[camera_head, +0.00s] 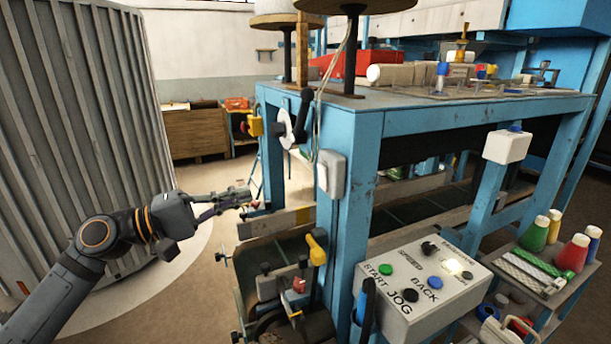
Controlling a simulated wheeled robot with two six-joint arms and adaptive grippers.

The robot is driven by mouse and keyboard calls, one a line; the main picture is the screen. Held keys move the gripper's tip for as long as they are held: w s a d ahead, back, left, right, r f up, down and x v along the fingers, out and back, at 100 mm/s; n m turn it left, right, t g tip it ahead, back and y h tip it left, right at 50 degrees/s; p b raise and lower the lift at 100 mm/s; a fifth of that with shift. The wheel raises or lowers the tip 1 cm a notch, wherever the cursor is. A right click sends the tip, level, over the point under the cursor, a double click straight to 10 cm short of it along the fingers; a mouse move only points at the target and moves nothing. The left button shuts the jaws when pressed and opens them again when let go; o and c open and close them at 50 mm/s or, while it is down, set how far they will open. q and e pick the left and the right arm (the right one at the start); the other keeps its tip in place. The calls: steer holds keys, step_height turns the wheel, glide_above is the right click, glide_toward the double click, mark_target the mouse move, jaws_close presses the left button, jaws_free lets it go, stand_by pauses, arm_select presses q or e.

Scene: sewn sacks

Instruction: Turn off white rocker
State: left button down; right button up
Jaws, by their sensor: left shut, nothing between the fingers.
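A pale grey-white switch box (331,173) is fixed to the blue front leg of the machine bench, in the middle of the view. It looks like the white rocker's housing, but I cannot make out the rocker or its position. My left gripper (247,197) comes in from the left, is shut and empty, and points right toward the bench. It is left of the box and slightly lower, apart from it in the picture. My right gripper is not in view.
A control box (425,288) with several buttons and a bright white spot stands at lower right. Another white box (507,146) hangs on the bench's right side. A yellow-handled lever (317,247) sticks out below the switch box. A ribbed grey panel (85,130) stands left.

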arm_select(q)
steer(key=p, duration=0.8)
glide_toward(320, 171)
steer(key=x, duration=0.5)
steer(key=shift+w+d+r, duration=0.25)
steer(key=shift+d, duration=0.05)
steer(key=shift+w+d+f, duration=0.15)
steer(key=shift+w+d, duration=0.15)
steer(key=shift+d, duration=0.15)
